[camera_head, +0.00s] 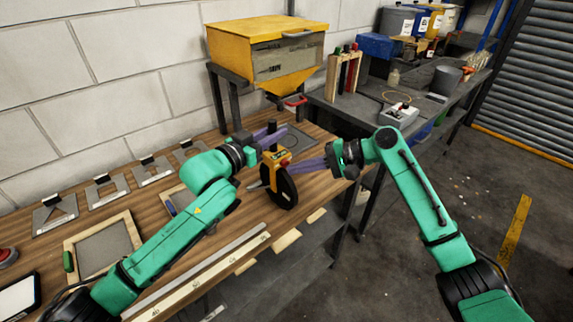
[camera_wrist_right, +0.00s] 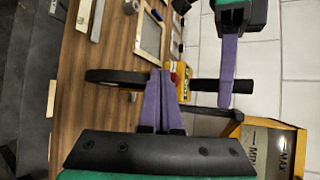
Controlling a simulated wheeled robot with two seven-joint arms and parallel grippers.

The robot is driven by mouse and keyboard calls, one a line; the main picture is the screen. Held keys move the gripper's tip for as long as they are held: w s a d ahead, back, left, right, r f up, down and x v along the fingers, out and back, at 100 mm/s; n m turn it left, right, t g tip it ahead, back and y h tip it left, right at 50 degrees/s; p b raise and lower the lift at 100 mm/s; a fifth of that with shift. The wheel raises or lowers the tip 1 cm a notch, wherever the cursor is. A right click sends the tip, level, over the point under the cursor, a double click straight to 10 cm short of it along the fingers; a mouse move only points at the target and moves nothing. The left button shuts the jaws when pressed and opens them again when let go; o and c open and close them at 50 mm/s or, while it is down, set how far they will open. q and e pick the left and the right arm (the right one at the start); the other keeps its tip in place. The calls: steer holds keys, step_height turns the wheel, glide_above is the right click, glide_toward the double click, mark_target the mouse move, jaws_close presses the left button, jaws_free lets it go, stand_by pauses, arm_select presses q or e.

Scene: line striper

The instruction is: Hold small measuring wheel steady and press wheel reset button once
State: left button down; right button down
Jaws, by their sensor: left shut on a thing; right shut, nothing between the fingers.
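The small measuring wheel stands upright on the wooden bench, with a black wheel (camera_head: 286,190), a yellow body (camera_head: 270,157) and a black handle (camera_head: 272,126). My left gripper (camera_head: 270,137) is shut on the handle above the yellow body. The red reset button (camera_head: 285,162) is on the body's right side. My right gripper (camera_head: 296,168) is shut and empty, its fingertips close to the button. In the right wrist view the purple fingertips (camera_wrist_right: 161,72) partly cover the yellow body, and a bit of red (camera_wrist_right: 174,78) shows beside them. I cannot tell whether they touch the button.
A yellow hopper box (camera_head: 265,50) stands behind the wheel. Stencil plates (camera_head: 105,191) and a framed tray (camera_head: 104,246) lie to the left, and a long ruler (camera_head: 200,275) lies along the front edge. A second bench with a white-and-grey box (camera_head: 399,115) is at right.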

steer(key=shift+s+d, duration=0.35)
steer(key=shift+s, duration=0.15)
steer(key=s+d, duration=0.1)
steer(key=s, duration=0.1)
steer(key=s+d, duration=0.2)
stand_by(0.8)
arm_select(q)
steer(key=c, duration=0.6)
jaws_free()
